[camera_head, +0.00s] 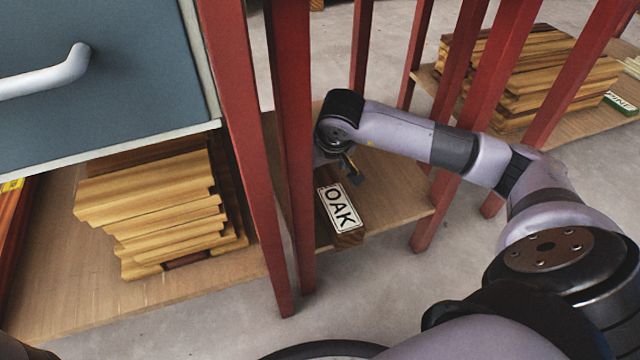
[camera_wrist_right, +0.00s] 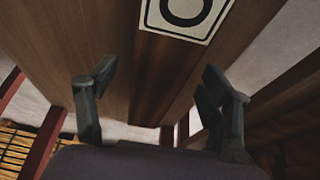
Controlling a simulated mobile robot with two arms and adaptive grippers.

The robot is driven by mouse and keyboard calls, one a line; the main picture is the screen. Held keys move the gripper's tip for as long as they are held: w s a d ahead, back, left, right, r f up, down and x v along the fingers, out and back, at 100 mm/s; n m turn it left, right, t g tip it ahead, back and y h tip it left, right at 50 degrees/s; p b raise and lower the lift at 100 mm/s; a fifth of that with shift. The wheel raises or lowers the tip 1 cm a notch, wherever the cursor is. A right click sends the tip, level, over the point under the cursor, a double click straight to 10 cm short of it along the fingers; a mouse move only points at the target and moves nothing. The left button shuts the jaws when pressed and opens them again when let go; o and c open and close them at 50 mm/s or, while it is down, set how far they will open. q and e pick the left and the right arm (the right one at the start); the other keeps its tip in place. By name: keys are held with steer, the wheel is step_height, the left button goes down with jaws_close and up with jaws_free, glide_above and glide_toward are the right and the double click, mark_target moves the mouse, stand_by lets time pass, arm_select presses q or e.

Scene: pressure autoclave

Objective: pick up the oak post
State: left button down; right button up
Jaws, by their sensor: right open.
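The oak post (camera_head: 349,239) is a short dark brown wooden block lying on a low wooden shelf between red uprights. A white label reading OAK (camera_head: 340,208) is on its top. In the wrist view the post (camera_wrist_right: 163,75) runs away from the label, whose edge shows at the top (camera_wrist_right: 187,17). My right gripper (camera_head: 351,172) is at the far end of the post, close to the label, and partly hides that end. In the wrist view its two fingers are spread wide, one to each side of the post (camera_wrist_right: 160,73), with nothing held. My left gripper is not in view.
Red uprights (camera_head: 292,150) stand left of the post, with more behind my right arm. A stack of pale boards (camera_head: 160,215) lies under a blue-grey cabinet (camera_head: 110,75) at left. Another stack (camera_head: 545,75) and a PINE label (camera_head: 620,103) are at back right. Floor is clear in front.

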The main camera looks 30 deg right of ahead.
steer(key=b+x, duration=0.1)
steer(key=x, duration=0.2)
steer(key=shift+r, duration=0.15)
steer(key=shift+c, duration=0.5)
jaws_close()
stand_by(0.3)
steer(key=shift+w+r, duration=0.1)
steer(key=shift+r, duration=0.05)
